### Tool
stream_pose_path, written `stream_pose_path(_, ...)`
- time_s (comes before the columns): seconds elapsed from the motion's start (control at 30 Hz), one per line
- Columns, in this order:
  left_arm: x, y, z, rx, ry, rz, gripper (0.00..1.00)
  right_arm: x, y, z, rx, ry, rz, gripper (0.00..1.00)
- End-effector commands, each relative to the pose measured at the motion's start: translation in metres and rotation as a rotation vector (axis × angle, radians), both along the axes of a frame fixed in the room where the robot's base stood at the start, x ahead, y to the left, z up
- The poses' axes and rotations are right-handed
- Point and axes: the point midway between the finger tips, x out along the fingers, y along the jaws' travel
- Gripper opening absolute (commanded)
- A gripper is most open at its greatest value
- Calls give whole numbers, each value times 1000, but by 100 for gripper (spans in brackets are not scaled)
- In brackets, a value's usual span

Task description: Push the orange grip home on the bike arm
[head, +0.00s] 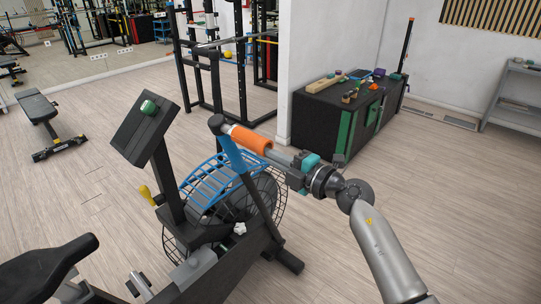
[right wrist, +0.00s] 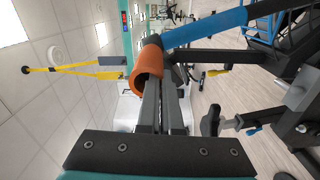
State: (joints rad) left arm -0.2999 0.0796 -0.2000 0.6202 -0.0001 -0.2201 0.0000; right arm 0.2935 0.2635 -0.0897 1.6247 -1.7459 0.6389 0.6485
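The orange grip (head: 252,140) is a tube at the top of the bike's blue arm (head: 232,154), near the dark joint (head: 216,123). In the right wrist view the orange grip (right wrist: 148,68) shows its open end towards my gripper. The blue arm (right wrist: 205,26) runs off to the right there. My right gripper (head: 283,157) is in line with the grip, with its fingertips at the grip's near end. Its two grey fingers (right wrist: 168,82) lie close together with nothing seen between them. I cannot tell whether they touch the grip. My left gripper is not in view.
The exercise bike has a black console post (head: 146,133), a caged wheel (head: 225,195) and a saddle (head: 45,268). A dark cabinet (head: 325,118) with small items on top stands behind my right gripper. A bench (head: 42,118) and racks stand further back. The floor at right is clear.

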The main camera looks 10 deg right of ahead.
Motion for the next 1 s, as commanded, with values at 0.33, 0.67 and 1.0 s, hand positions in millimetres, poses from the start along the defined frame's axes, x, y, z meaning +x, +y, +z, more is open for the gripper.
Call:
stream_pose_path(0.33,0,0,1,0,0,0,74,7,5,1,1,-1,-1,0)
stream_pose_path(0.67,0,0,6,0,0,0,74,-2,-2,1,0,0,-1,0)
stream_pose_path(1.0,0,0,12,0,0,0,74,-13,-11,1,1,1,-1,0)
